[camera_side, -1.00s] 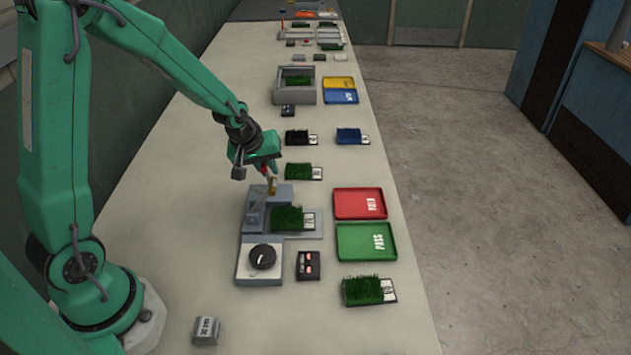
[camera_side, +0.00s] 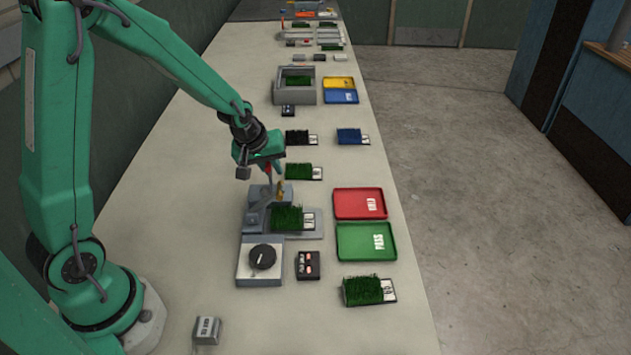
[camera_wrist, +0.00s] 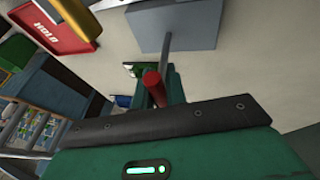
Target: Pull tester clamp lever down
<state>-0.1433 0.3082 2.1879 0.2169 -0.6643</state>
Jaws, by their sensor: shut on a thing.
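The turf tester (camera_side: 254,220) is a grey unit with a block, a flat plate and a front box with a black dial. A green turf sample (camera_side: 287,218) with a white label lies on its plate. The clamp lever is a thin grey rod with a red grip (camera_side: 268,171), and a small gold part (camera_side: 280,190) shows beside it. My green gripper (camera_side: 266,172) is over the tester, shut on the red grip. In the wrist view the red grip (camera_wrist: 154,88) sits between my fingers, with the rod (camera_wrist: 167,55) reaching to a grey block (camera_wrist: 190,25). The fingertips are partly hidden in the side view.
A red tray (camera_side: 340,204) and a green PASS tray (camera_side: 345,243) lie right of the tester. A small black box (camera_side: 308,265) is in front, and another turf sample (camera_side: 364,290) is farther right. Several more samples and trays stand behind. The bench's left front is mostly clear.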

